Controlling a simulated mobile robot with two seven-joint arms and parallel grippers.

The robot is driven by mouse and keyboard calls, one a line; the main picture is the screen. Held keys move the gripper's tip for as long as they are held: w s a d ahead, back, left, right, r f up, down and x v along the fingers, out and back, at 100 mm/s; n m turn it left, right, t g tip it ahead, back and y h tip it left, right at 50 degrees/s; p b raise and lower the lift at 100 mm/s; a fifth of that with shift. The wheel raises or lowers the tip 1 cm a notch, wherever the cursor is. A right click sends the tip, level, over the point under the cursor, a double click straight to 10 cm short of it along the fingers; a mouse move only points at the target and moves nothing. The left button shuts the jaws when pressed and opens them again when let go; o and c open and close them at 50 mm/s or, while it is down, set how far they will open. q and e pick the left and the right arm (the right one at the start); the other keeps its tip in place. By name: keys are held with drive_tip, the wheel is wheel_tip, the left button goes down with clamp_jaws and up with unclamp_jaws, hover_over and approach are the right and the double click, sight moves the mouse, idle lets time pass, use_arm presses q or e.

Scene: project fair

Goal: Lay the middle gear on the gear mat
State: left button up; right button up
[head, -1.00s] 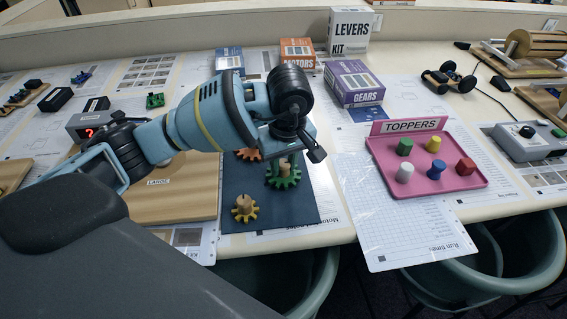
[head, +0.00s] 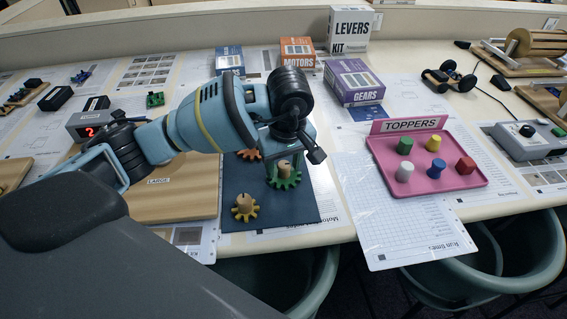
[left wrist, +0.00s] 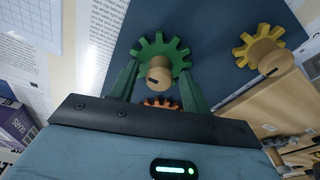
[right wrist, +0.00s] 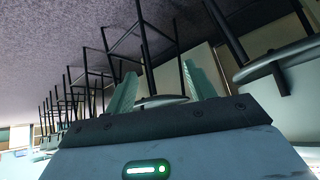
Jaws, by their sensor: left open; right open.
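The dark blue gear mat (head: 285,208) lies near the table's front edge. A green gear (head: 287,183) with a wooden knob lies flat on it toward the right. A yellow gear (head: 245,214) with a knob lies near the mat's front left. An orange gear (head: 248,154) is further back, partly hidden by my arm. My left gripper (head: 284,152) is open and empty above and behind the green gear. In the left wrist view the green gear (left wrist: 176,45) shows just beyond the open fingers. My right gripper (right wrist: 162,75) is open and empty, away from the table.
A wooden board marked LARGE (head: 185,200) adjoins the mat on the left. A pink TOPPERS tray (head: 450,185) with several coloured pegs stands right, past paper sheets. The GEARS box (head: 355,83) and other boxes stand behind. Chairs (right wrist: 165,45) show in the right wrist view.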

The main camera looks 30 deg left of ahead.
sight(286, 168)
use_arm(q)
wheel_tip(286, 168, up, 12)
drive_tip(key=d+p, duration=0.1)
drive_tip(key=shift+s, duration=0.4)
use_arm(e)
drive_tip(key=shift+w+r, duration=0.2)
drive_tip(key=shift+r, duration=0.35)
use_arm(q)
drive_tip(key=shift+d, duration=0.1)
use_arm(e)
drive_tip(key=shift+w+r, duration=0.15)
drive_tip(key=shift+w, duration=0.15)
